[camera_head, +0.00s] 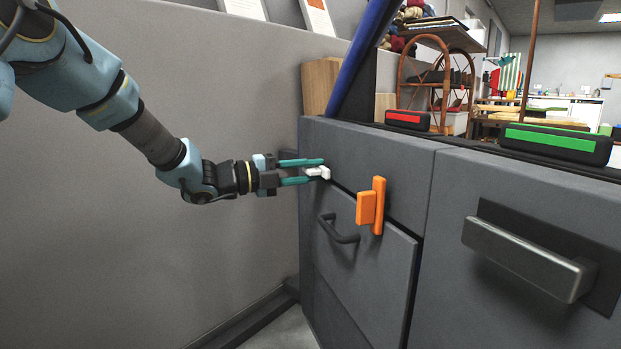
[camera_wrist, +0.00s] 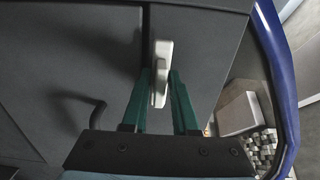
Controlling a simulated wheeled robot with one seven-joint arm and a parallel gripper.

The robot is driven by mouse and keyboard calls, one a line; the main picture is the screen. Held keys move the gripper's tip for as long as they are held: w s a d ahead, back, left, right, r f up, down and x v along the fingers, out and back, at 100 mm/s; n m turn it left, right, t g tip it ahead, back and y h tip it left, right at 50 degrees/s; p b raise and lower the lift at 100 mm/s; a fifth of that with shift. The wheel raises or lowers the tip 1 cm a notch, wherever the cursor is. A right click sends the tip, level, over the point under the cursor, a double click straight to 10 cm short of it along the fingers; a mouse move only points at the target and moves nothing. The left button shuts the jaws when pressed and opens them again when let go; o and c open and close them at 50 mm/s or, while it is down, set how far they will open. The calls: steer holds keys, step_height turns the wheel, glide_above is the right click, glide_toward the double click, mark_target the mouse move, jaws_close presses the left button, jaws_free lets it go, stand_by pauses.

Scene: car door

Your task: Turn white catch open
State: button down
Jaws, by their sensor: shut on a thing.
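The white catch (camera_head: 318,172) is on the dark grey door panel (camera_head: 345,150), near its upper left edge in the head view. In the wrist view the white catch (camera_wrist: 161,62) stands out from the panel, with its lower end between the green fingers. My gripper (camera_head: 323,171) has come in from the left and is shut on the catch. In the wrist view my gripper (camera_wrist: 163,80) has one finger on each side of the catch. The fingers hide part of the catch's sides.
An orange catch (camera_head: 370,206) and a black curved handle (camera_head: 338,229) are close by to the right and below. A large grey handle (camera_head: 528,257) juts out at the right. A blue bar (camera_head: 362,58) rises behind the panel. A grey wall (camera_head: 150,240) is at the left.

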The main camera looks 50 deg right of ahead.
stand_by(0.4)
steer(key=c, duration=0.9)
jaws_free()
steer(key=p+v, duration=0.2)
steer(key=v, duration=0.9)
steer(key=shift+f, duration=0.1)
steer(key=shift+w, duration=0.1)
